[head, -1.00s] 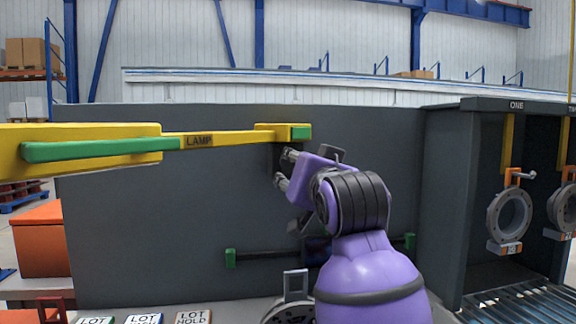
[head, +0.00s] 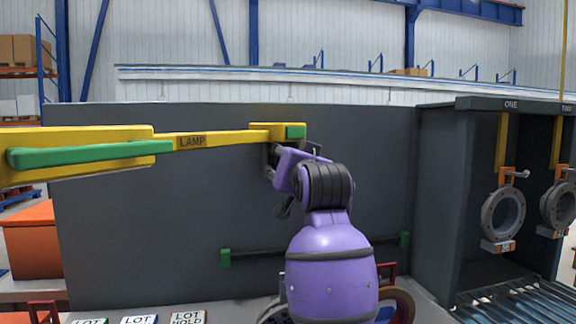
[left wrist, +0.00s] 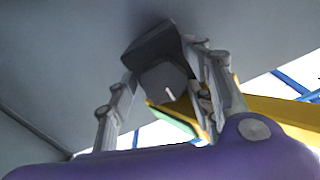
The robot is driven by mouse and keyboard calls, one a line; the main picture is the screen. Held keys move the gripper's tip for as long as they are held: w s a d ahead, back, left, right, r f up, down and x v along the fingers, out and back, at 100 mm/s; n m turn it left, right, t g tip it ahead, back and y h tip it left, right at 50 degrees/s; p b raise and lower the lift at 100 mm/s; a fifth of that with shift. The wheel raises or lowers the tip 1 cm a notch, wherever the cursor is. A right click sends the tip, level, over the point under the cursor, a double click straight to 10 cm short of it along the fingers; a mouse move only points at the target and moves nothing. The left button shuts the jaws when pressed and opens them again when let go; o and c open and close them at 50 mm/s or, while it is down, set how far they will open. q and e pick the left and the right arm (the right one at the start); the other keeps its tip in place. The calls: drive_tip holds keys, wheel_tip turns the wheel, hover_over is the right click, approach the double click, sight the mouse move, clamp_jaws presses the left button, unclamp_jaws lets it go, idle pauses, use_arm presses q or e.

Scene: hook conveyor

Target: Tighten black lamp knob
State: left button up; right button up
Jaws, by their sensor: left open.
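The yellow lamp arm (head: 222,138), labelled LAMP, runs from the left to a yellow and green end block (head: 272,131). In the left wrist view, the black knob (left wrist: 150,42) is a dark block with a greyer face and a short white mark. My left gripper (head: 269,172) is just below the end block. In the left wrist view its fingers (left wrist: 163,98) are spread, one on each side of the knob; I cannot tell whether they touch it. In the head view the knob is mostly hidden by my gripper. My right gripper is not in view.
A dark grey panel (head: 120,220) stands behind the lamp. A dark bar with green ends (head: 225,258) crosses it lower down. At right, grey rings (head: 503,215) hang on hooks above a roller conveyor (head: 515,305). Lot cards (head: 188,318) lie at the front.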

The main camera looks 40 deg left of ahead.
use_arm(q)
drive_tip(key=shift+c, duration=0.5)
drive_tip(key=c, duration=1)
